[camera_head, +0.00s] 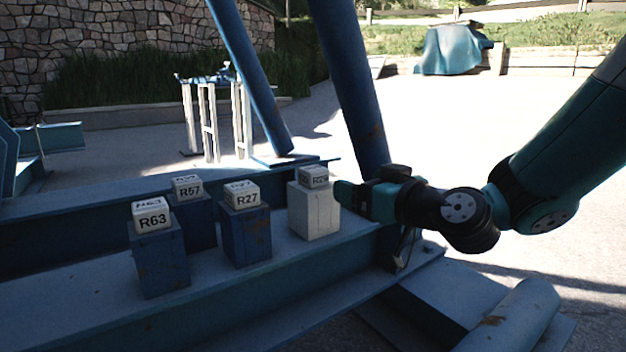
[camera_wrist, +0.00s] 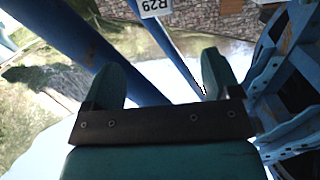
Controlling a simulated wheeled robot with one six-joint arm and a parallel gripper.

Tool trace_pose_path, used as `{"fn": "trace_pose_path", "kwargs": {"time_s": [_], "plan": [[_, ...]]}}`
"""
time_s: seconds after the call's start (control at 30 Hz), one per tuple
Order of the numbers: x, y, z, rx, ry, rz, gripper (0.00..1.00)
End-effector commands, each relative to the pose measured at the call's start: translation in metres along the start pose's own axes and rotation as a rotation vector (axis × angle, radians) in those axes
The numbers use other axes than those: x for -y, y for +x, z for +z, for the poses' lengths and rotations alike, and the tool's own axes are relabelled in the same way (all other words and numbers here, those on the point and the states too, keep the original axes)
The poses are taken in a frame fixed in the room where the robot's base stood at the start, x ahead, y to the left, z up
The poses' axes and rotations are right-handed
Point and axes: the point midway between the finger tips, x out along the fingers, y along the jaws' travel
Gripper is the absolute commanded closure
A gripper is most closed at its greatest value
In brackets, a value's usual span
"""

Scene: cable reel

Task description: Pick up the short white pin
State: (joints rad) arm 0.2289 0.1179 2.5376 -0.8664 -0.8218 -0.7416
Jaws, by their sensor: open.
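The short white pin (camera_head: 314,212) is a pale block standing upright on the blue beam, with a labelled cube head on top. In the wrist view its head, marked R29 (camera_wrist: 158,7), shows at the top edge, beyond my fingertips and roughly between them; its body is out of that view. My gripper (camera_head: 345,194) is level with the pin's upper part, just to its right in the head view. The two teal fingers are apart and empty in the wrist view (camera_wrist: 163,68). I cannot tell whether a finger touches the pin.
Blue pins marked R27 (camera_head: 246,232), R63 (camera_head: 160,256) and R57 (camera_head: 194,218) stand left of the white pin on the beam (camera_head: 215,310). A thick blue strut (camera_head: 350,85) rises behind my gripper. Paved ground (camera_head: 480,120) lies open beyond.

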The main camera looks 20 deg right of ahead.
Motion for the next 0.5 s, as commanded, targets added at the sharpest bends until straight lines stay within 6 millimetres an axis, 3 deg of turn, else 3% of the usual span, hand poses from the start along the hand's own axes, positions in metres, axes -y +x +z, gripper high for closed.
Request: {"fn": "trace_pose_path", "kwargs": {"time_s": [0.03,0.43,0.5], "plan": [[0.0,0.004,-0.007,0.008,0.006,0.001,0.17],[0.0,0.03,-0.004,0.009,0.007,0.003,0.17],[0.0,0.042,-0.006,0.006,0.005,0.001,0.17]]}}
